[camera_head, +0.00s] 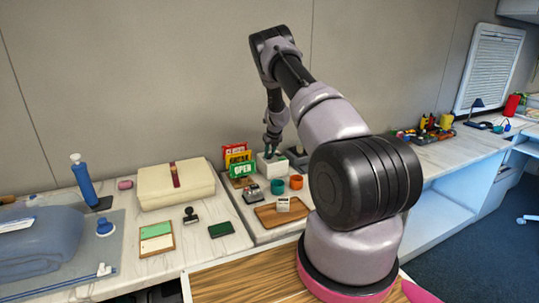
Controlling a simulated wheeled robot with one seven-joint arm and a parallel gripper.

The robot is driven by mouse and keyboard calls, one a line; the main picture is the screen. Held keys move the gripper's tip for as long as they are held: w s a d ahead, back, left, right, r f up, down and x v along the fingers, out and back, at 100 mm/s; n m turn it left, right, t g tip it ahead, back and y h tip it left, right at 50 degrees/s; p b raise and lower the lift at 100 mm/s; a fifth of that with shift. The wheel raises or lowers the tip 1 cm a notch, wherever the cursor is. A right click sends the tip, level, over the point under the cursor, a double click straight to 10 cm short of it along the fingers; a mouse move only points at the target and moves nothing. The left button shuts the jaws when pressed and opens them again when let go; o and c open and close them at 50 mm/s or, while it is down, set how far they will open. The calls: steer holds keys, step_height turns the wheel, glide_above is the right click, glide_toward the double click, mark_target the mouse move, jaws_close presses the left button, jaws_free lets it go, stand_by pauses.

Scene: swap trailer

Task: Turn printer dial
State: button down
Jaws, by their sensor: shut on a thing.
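A small white box (273,167), which looks like the printer, stands on the counter against the back wall, just right of the upright signs. My gripper (270,153) points down at the top of this box. Its fingers are close together at the box's top and shut on a small part there, which seems to be the dial. The dial itself is hidden by the fingers and too small to make out, so I cannot tell its angle.
Red, yellow and green signs (240,169) stand left of the box. A teal cup (277,187) and an orange cup (296,182) stand in front. A wooden tray (265,215) lies nearer. A cream case (150,188) is further left.

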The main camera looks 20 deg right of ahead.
steer(key=n, duration=0.1)
steer(key=n+y, duration=0.1)
steer(key=n, duration=0.1)
steer(key=n+y, duration=0.1)
steer(key=n, duration=0.1)
steer(key=shift+w+d, duration=0.1)
steer(key=shift+d, duration=0.2)
steer(key=n+g+y, duration=0.1)
steer(key=n, duration=0.4)
steer(key=shift+w+d, duration=0.1)
steer(key=n+g, duration=0.1)
steer(key=n, duration=0.1)
steer(key=n+g+y, duration=0.1)
steer(key=n, duration=0.2)
steer(key=shift+w+d, duration=0.1)
steer(key=shift+w, duration=0.05)
steer(key=shift+w+n+g, duration=0.1)
steer(key=shift+n+g, duration=0.8)
steer(key=shift+n, duration=1.2)
steer(key=shift+y, duration=0.3)
steer(key=c, duration=0.7)
jaws_free()
steer(key=shift+r, duration=0.1)
steer(key=v, duration=1)
steer(key=shift+w+r, duration=0.1)
steer(key=shift+r, duration=0.2)
